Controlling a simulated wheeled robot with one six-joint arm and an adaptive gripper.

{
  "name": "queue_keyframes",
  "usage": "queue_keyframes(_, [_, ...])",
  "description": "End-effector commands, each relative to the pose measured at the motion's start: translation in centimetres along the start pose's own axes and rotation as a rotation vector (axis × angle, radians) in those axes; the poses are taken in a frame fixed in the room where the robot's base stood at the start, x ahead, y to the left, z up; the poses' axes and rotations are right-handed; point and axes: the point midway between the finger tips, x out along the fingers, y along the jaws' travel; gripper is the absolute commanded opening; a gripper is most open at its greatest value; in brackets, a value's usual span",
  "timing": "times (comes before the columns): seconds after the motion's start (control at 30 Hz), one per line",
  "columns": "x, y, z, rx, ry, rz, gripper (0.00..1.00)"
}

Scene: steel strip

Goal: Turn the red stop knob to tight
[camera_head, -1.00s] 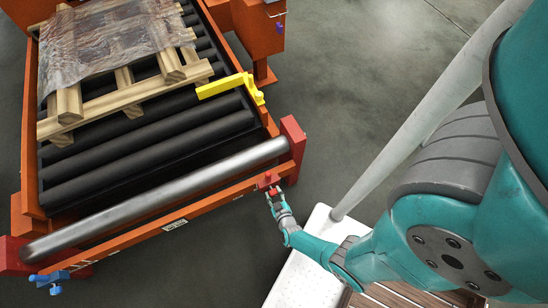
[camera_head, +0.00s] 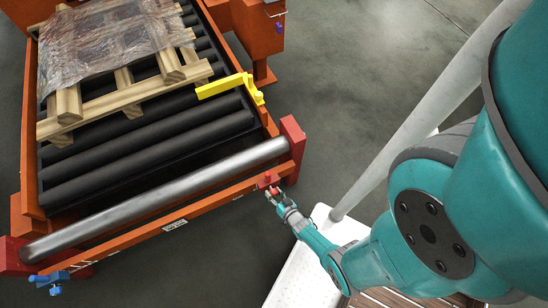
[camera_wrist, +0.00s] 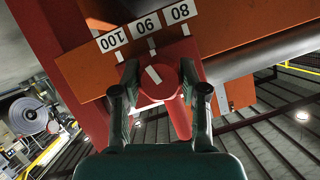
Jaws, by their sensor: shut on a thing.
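The red stop knob (camera_wrist: 157,82) is in the middle of the wrist view, on the orange end rail. A white mark on its face points up and left, roughly between the 90 and 100 ticks. White labels reading 100, 90 and 80 (camera_wrist: 146,25) sit above it. My gripper (camera_wrist: 161,90) has one finger on each side of the knob and is shut on it. In the head view my gripper (camera_head: 274,192) reaches the red knob (camera_head: 268,180) at the right end of the rail. The contact points of the fingertips are partly hidden.
A steel roller (camera_head: 160,200) runs along the conveyor's near end, between red end blocks (camera_head: 292,138). A yellow stop arm (camera_head: 225,86) and a wrapped pallet (camera_head: 110,100) are farther back. A blue clamp-like part (camera_head: 52,279) is at the lower left.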

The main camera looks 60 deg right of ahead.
Motion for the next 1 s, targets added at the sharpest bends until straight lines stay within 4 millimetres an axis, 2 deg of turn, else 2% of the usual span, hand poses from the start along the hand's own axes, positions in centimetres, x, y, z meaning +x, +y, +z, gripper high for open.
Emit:
queue_keyframes(0.4, [0.04,0.16,0.04,0.201,-0.001,-0.079,0.08])
queue_keyframes(1.0, [0.02,0.09,0.02,0.255,0.0,-0.103,0.08])
